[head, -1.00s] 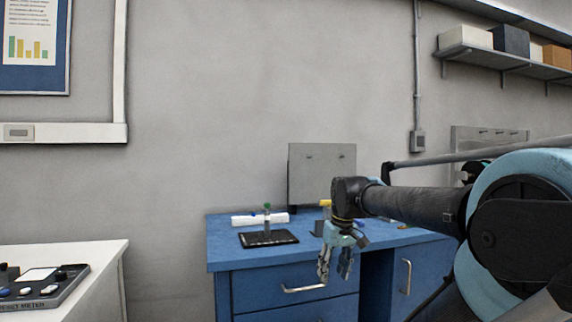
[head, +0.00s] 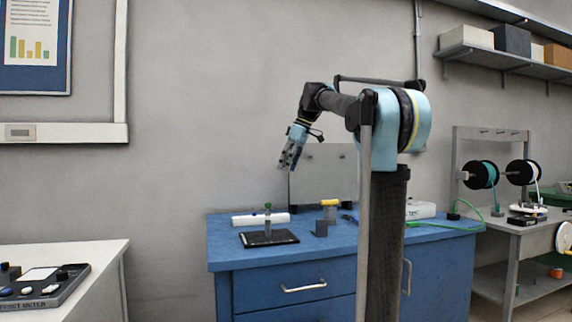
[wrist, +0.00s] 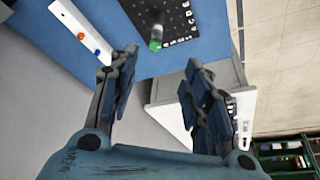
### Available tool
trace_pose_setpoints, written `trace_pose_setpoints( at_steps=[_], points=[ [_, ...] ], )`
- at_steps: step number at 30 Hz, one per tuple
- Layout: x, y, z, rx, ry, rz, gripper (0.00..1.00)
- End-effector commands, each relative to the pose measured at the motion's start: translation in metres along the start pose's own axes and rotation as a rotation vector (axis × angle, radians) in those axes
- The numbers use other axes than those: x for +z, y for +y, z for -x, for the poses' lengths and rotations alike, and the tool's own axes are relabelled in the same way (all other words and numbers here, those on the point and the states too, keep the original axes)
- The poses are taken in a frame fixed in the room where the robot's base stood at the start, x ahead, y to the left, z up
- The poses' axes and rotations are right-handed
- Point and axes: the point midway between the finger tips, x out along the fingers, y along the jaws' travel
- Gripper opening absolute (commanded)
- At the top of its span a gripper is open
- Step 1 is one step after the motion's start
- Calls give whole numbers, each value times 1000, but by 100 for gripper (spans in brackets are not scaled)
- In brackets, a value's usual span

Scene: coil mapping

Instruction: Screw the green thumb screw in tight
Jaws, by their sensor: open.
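The green thumb screw (head: 267,206) sits at the top of a grey post (head: 268,225) standing on a black plate (head: 284,236) on the blue bench. In the wrist view the green screw (wrist: 156,44) shows at the upper middle, beyond and between my fingertips. My gripper (head: 289,160) is open and empty. It is raised above the bench, up and to the right of the screw in the head view, with fingers pointing down. The wrist view shows both fingers spread apart (wrist: 160,60). How far the screw is threaded in cannot be told.
A white bar (head: 260,219) lies behind the plate. A yellow-topped part (head: 330,208) and a small dark block (head: 320,229) stand to the right. A grey upright panel (head: 312,180) rises at the bench's back. A white table with a meter (head: 40,284) is at left.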

Motion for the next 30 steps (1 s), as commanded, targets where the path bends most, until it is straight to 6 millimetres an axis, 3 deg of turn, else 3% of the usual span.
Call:
trace_pose_setpoints(
  at_steps=[3,10,30],
  points=[
    [-13,7,4,-7,8,36,44],
    [-17,9,-6,-10,12,52,44],
    [-18,8,-111,-10,12,50,44]
  ],
)
